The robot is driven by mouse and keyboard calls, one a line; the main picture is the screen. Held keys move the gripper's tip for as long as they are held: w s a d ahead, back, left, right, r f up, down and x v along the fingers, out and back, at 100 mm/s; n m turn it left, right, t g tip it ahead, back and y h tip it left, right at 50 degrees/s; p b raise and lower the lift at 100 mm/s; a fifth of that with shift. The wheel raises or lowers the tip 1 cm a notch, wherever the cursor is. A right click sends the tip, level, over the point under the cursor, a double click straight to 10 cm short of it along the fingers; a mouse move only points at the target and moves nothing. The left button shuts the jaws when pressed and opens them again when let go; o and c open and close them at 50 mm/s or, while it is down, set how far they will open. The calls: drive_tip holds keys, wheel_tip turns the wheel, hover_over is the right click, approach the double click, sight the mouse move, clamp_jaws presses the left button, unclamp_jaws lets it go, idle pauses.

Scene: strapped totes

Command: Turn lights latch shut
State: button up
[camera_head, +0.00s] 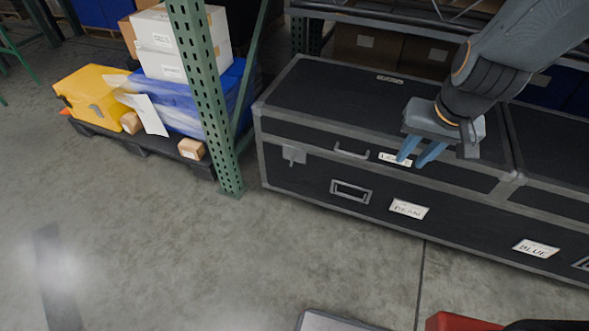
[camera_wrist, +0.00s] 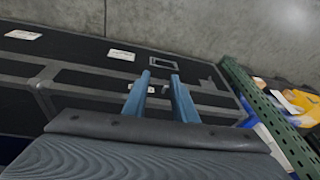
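A long black case (camera_head: 310,100) with grey edging stands on the floor under a rack. On its front, near the lid seam, is a white label (camera_head: 388,157) that seems to start with L, partly hidden by my gripper. Left of it are a thin grey handle-like bar (camera_head: 351,151) and a grey plate (camera_head: 294,154); below is a grey-framed recess (camera_head: 351,191). I cannot tell which fitting is the lights latch or how it is turned. My gripper (camera_head: 411,163) is open and empty, its blue fingers pointing down before the label. The wrist view shows a gap between the fingertips (camera_wrist: 160,76).
Lower front labels seem to read BEAM (camera_head: 408,209) and BLUE (camera_head: 536,248). A green perforated upright (camera_head: 205,95) stands at the case's left end. Beyond it is a pallet with a yellow bin (camera_head: 85,90) and boxes. The floor before the case is mostly clear.

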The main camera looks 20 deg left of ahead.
drive_tip(key=w+a+f+t+y+b, duration=0.1)
drive_tip(key=w+a+f+t+b, duration=0.3)
drive_tip(key=w+a+f+b, duration=0.9)
drive_tip(key=m+t+h+b, duration=0.1)
drive_tip(key=t+h+b, duration=0.2)
drive_tip(key=t+b, duration=1.45)
approach(292, 159)
wheel_tip(292, 159, up, 5)
drive_tip(key=s+g+b, duration=0.1)
drive_tip(key=g+b, duration=0.6)
drive_tip(key=w+b, duration=0.3)
drive_tip(key=w, duration=0.4)
drive_tip(key=shift+w+a+b, duration=0.15)
drive_tip(key=shift+w+b, duration=0.05)
drive_tip(key=shift+b, duration=0.2)
clamp_jaws()
